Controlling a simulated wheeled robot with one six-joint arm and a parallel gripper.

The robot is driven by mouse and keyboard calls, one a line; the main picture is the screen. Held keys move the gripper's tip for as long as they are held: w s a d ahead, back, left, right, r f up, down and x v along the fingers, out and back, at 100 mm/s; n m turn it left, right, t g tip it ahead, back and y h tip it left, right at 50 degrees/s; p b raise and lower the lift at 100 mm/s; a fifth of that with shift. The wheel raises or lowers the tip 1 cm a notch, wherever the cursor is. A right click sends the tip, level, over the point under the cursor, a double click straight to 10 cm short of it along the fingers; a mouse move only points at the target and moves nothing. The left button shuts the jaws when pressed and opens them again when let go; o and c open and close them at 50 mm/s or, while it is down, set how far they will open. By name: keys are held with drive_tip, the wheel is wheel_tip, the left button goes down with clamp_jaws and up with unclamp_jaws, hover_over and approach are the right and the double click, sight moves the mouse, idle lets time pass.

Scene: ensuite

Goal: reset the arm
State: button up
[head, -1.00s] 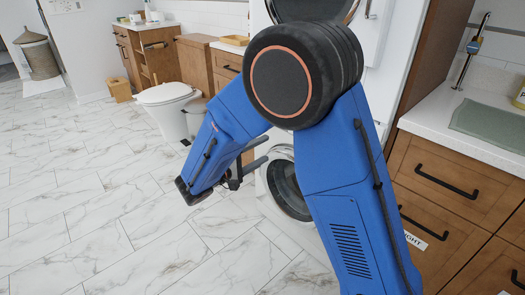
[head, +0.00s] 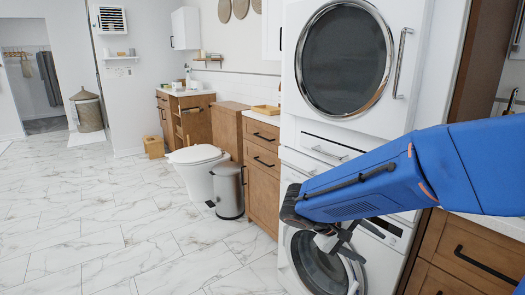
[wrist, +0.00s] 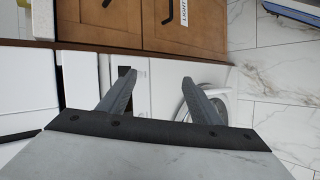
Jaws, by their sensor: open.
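My blue arm reaches in from the right in the head view. Its gripper (head: 340,240) hangs in front of the lower front-loading washer (head: 322,268); the arm partly hides the machine. In the wrist view my gripper (wrist: 155,90) has its two grey fingers spread apart with nothing between them. The washer (wrist: 165,95) shows behind the fingers, and its round door is beside the right finger. I cannot tell the exact gap between gripper and machine.
A dryer (head: 345,60) sits above the washer. Wooden drawers (head: 470,250) stand at the right. A toilet (head: 196,155), a grey bin (head: 229,190) and a wooden cabinet (head: 262,185) stand left of the machines. The marble floor (head: 90,230) is clear at the left.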

drive_tip(key=s+r+m+t+y, duration=0.1)
drive_tip(key=s+m+t+y, duration=0.2)
drive_tip(key=s+y, duration=0.7)
drive_tip(key=shift+s+d, duration=0.2)
drive_tip(key=shift+s, duration=4.25)
